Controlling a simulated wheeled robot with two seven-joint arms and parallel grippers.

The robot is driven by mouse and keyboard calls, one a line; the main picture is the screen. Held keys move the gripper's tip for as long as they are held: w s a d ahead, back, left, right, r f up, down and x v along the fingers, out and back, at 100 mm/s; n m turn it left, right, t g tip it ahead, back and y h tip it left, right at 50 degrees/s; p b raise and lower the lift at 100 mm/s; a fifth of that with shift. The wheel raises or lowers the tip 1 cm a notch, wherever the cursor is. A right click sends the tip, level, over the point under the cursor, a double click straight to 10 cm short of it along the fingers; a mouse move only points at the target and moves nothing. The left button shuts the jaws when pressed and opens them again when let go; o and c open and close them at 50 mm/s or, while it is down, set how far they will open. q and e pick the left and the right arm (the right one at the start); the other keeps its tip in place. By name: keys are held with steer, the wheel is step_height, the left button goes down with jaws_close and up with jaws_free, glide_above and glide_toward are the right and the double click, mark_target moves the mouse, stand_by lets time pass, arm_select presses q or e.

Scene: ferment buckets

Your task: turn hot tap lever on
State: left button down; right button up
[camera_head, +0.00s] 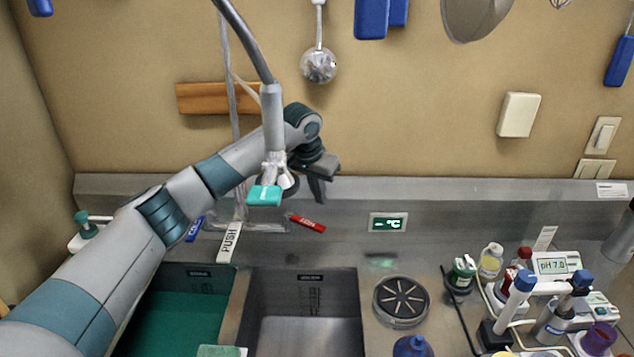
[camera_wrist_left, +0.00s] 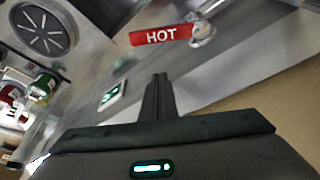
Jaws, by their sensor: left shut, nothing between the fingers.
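The hot tap lever (camera_head: 307,223) is a red bar at the back of the sink deck, right of the spray hose. In the left wrist view, the red lever (camera_wrist_left: 160,36) reads HOT and joins a metal fitting at its right end. My left gripper (camera_head: 318,188) is shut and empty, behind and above the lever in the head view. Its closed fingers (camera_wrist_left: 158,88) point toward the lever in the wrist view, with a gap seen between them in the picture. The blue lever (camera_head: 194,230) is left of the hose, partly hidden. My right gripper is not in view.
The hanging spray head (camera_head: 265,195) is close in front of my left wrist. A PUSH handle (camera_head: 230,242) stands at lower left. A °C display (camera_head: 388,222) is right of the lever. Two basins lie in front; bottles and a pH meter (camera_head: 552,266) crowd the right.

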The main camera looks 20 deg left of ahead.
mark_target(311, 223)
arm_select(q)
steer(key=f+p, duration=0.1)
steer(key=s+f+p, duration=0.1)
steer(key=f, duration=0.1)
steer(key=s+f+p, duration=0.1)
steer(key=p, duration=0.1)
steer(key=shift+s+a+f, duration=0.15)
steer(key=shift+s+a, duration=0.05)
steer(key=shift+a, duration=0.15)
stand_by(0.4)
steer(key=shift+s+a+m+p, duration=0.15)
steer(key=shift+s+m+p, duration=0.3)
steer(key=shift+p, duration=0.2)
steer(key=shift+s+m, duration=0.25)
steer(key=shift+s, duration=0.15)
